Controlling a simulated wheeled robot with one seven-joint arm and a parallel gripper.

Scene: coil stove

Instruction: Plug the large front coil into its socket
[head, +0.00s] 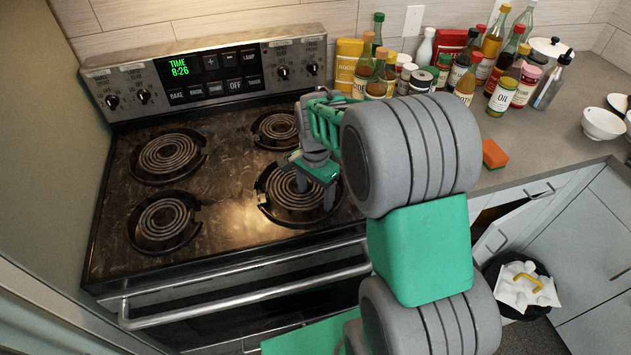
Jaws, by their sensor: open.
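The large front coil (285,195) is the dark spiral at the front right of the stove. It lies in or over its round black bowl, partly covered by my gripper. I cannot tell whether it sits level. My gripper (315,197) is over the right part of this coil, fingers pointing down and apart. Nothing is visibly held between them. The fingertips are close to the coil, but I cannot tell whether they touch it. The coil's socket and prongs are hidden from this view.
Other coils sit at the back left (170,154), front left (163,219) and back right (278,129). The control panel (215,75) rises behind them. Several bottles and jars crowd the right counter, with an orange sponge (494,154) nearer. The oven handle (245,295) runs along the front.

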